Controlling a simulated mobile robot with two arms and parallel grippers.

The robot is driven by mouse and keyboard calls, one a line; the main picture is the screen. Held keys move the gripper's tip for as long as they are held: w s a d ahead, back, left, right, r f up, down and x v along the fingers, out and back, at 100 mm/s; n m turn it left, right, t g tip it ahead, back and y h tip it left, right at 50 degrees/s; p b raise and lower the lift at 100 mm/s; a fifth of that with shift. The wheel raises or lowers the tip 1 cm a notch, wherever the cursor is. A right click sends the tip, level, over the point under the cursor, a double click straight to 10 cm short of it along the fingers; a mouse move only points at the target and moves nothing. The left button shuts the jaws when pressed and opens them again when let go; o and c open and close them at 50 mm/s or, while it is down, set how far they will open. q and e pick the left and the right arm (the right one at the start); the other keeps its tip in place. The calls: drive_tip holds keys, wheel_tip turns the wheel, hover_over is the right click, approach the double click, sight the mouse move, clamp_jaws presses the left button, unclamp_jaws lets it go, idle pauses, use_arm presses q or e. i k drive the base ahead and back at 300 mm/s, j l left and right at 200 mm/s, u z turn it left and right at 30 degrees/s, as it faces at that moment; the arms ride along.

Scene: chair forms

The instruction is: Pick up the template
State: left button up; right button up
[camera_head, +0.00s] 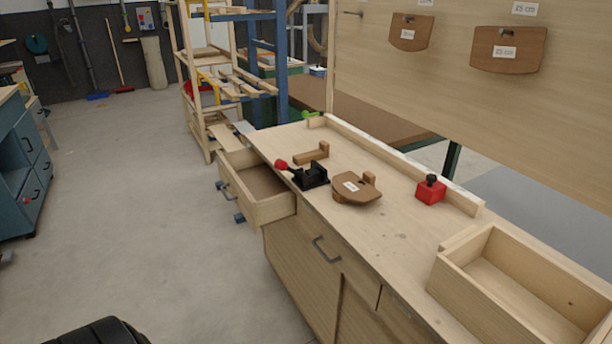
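A brown wooden template (340,196) with a white label lies on the workbench (400,240), near its front edge. A small wooden block rises at its back right. Two similar brown templates hang on the upright wooden board: a smaller one (408,41) and a larger one (530,62), each with a white label. Neither of my grippers can be made out in the head view. A dark rounded shape cuts into the bottom left edge, and I cannot tell what part it is.
A black clamp (312,178) with a red handle stands left of the bench template. A red block (430,192) with a black knob is to its right. An open wooden box (470,283) sits at the bench's right end. A drawer (270,211) stands pulled out. Floor at left is clear.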

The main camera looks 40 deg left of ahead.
sight(347, 185)
drive_tip(key=u, duration=0.95)
drive_tip(key=i+j+z, duration=0.1)
drive_tip(key=i+j, duration=0.25)
